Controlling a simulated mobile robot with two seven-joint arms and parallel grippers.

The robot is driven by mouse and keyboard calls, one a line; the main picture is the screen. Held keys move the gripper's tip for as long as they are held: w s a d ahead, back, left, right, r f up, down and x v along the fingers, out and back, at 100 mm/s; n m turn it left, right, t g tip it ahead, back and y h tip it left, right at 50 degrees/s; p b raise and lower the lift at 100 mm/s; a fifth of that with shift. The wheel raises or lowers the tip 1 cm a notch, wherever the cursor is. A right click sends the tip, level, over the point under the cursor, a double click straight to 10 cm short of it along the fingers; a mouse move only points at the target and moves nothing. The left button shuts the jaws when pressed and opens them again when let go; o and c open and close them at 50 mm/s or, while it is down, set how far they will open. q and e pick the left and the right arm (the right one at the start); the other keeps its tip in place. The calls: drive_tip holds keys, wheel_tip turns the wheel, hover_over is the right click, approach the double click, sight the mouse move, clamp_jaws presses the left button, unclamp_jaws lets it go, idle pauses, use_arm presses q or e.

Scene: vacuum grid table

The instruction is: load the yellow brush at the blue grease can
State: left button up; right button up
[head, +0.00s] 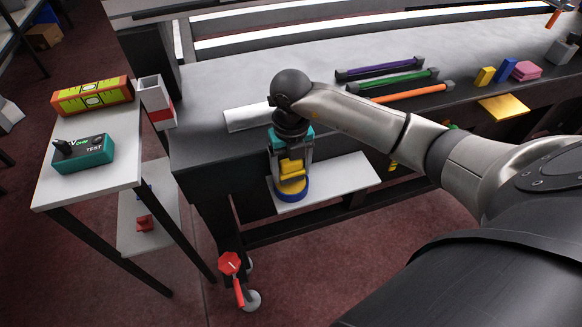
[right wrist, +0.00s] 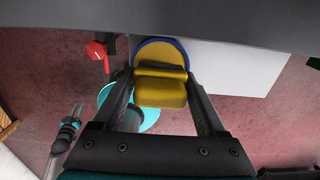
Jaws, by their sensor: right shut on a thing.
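My right gripper (head: 291,155) points down in the head view, shut on the yellow brush (head: 291,168). In the right wrist view the fingers (right wrist: 160,85) sit either side of the brush's yellow block (right wrist: 160,94). The blue grease can (head: 292,195) is directly below the brush, at the left end of a white shelf. Its blue rim (right wrist: 162,41) curves around yellow in the right wrist view. The brush's lower end overlaps the can in both views; I cannot tell whether it touches the contents. My left gripper is not in view.
The white shelf (head: 343,178) is clear right of the can. The grey bench (head: 215,135) lies behind, with purple, green and orange bars (head: 412,91). A side table (head: 118,178) at left holds a level (head: 92,97) and a teal tester (head: 84,154). A red handle (head: 230,264) stands low in front.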

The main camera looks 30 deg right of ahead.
idle(0.5)
drive_tip(key=shift+f+b, duration=0.35)
drive_tip(key=shift+f, duration=0.15)
drive_tip(key=shift+f, duration=0.1)
idle(1.1)
